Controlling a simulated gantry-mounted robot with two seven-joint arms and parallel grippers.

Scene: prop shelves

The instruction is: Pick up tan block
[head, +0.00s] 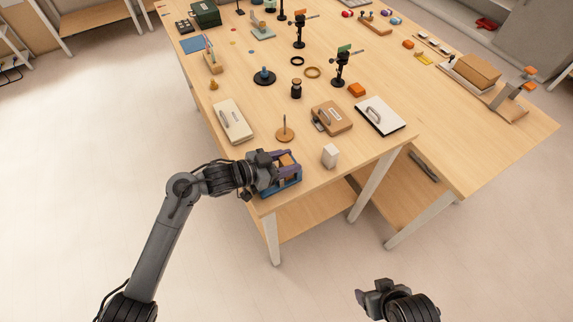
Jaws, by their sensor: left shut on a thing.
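The tan block (286,160) shows at the near left end of the table, in a small blue crate (284,188) or just above it. My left gripper (280,162) reaches in from the left over the crate and is shut on the tan block. Its fingers hide part of the block, and I cannot tell whether the block touches the crate's floor. My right gripper (368,294) is low at the bottom of the view, away from the table, and its jaws do not show clearly.
A pale upright block (330,156) stands right of the crate. A wooden disc with a peg (285,134), a cream board with a handle (233,121), a brown box (332,117) and a white panel (380,116) lie behind. The table's front edge is close to the crate.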

